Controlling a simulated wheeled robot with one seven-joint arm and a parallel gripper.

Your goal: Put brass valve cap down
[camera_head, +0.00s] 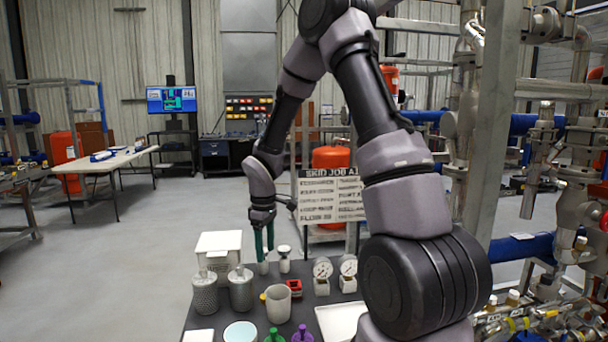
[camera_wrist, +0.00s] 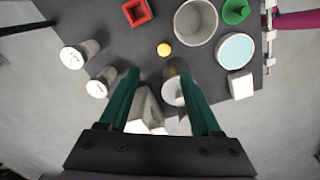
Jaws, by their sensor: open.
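A small yellow round piece, which looks like the brass valve cap, lies on the dark tabletop in the wrist view (camera_wrist: 164,49). It sits beyond my fingertips, apart from them. In the head view it shows small beside the grey cup (camera_head: 263,297). My gripper (camera_head: 264,260) points down over the far part of the table. Its two teal fingers are spread open in the wrist view (camera_wrist: 164,82). A pale angular object (camera_wrist: 148,108) and a round-topped one (camera_wrist: 172,90) show between the fingers; I cannot tell whether either touches them.
The dark table (camera_head: 258,271) is crowded. It holds a grey cup (camera_head: 278,305), a red square piece (camera_head: 294,288), two metal canisters (camera_head: 205,293), a white box (camera_head: 219,243), two gauges (camera_head: 322,270), a pale-blue disc (camera_head: 240,333) and a white tray (camera_head: 340,320). Pipework stands at right.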

